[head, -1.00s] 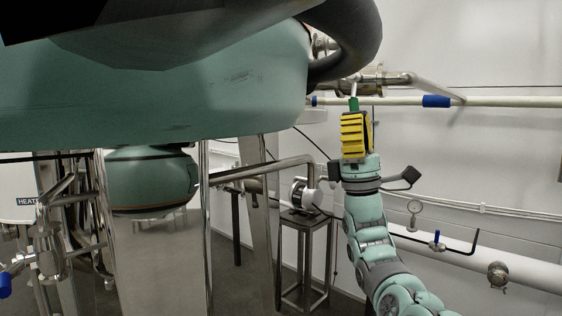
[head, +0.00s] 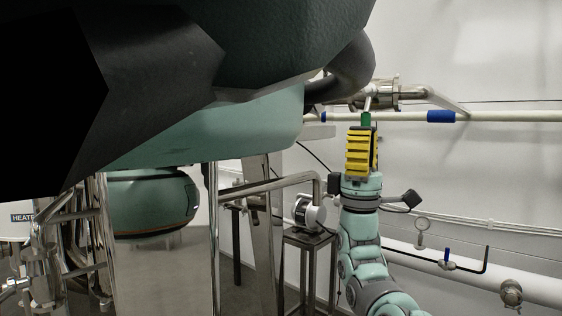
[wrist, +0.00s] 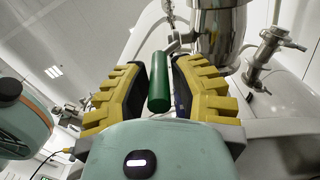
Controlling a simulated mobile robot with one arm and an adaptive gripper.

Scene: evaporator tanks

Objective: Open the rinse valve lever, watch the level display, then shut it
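The green lever handle (head: 366,119) hangs from the steel pipework at the upper right in the head view. My gripper (head: 363,130), with yellow ribbed fingers, points up at it from below. In the wrist view the green handle (wrist: 159,84) stands between the two fingers of my gripper (wrist: 160,66). A gap shows on both sides of the handle, so the fingers are open around it and appear not to touch it. The steel valve body (wrist: 218,30) is just beyond. I see no readable level display.
A pale pipe with a blue band (head: 441,116) runs along the wall beside the lever. A lower white pipe carries a small gauge (head: 422,224) and a blue-handled valve (head: 447,255). A metal stand (head: 308,238) is left of my arm. Dark and teal bodywork fills the upper left.

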